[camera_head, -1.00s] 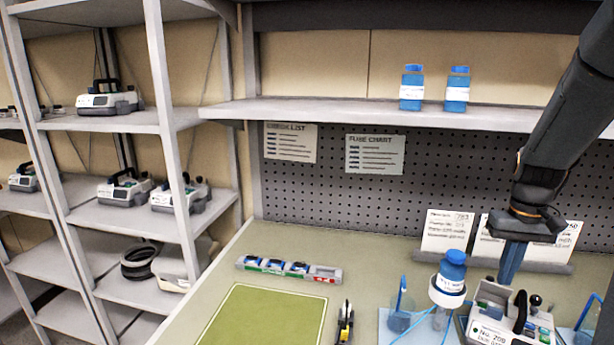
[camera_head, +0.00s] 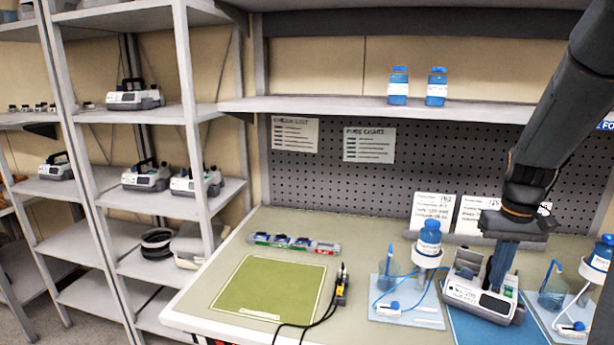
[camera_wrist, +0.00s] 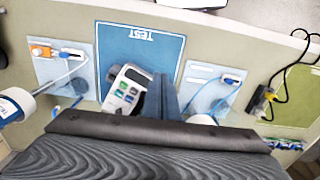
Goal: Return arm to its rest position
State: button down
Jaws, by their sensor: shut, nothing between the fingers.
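My gripper (camera_head: 497,280) hangs down at the right of the head view, its blue-grey fingers shut and empty. My dark arm reaches down to it from the upper right. The fingers overlap a white and grey pump (camera_head: 478,294) on a blue mat; I cannot tell whether they touch it. In the wrist view my shut gripper (camera_wrist: 168,85) shows beside the same pump (camera_wrist: 127,88), which has coloured keys. The mat (camera_wrist: 150,38) there is marked TEST.
Stands with blue bottles (camera_head: 429,238) and (camera_head: 604,253) flank the pump. A green mat (camera_head: 268,287), a fuse strip (camera_head: 293,244) and a yellow-black tool (camera_head: 341,285) with a black cable lie left. A shelf (camera_head: 360,108) holds two bottles overhead. Racks (camera_head: 187,90) with pumps stand left.

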jog(key=s+a+f+n+b, duration=0.1)
jog(key=s+a+f+b, duration=0.2)
jog(key=a, duration=0.9)
jog(key=s+a+f+n+t+b, duration=0.1)
jog(key=s+a+f+b, duration=0.2)
jog(key=a, duration=0.9)
jog(key=s+f, duration=0.3)
jog(key=s, duration=0.1)
jog(key=shift+a+n, duration=0.3)
jog(key=shift+a, duration=0.05)
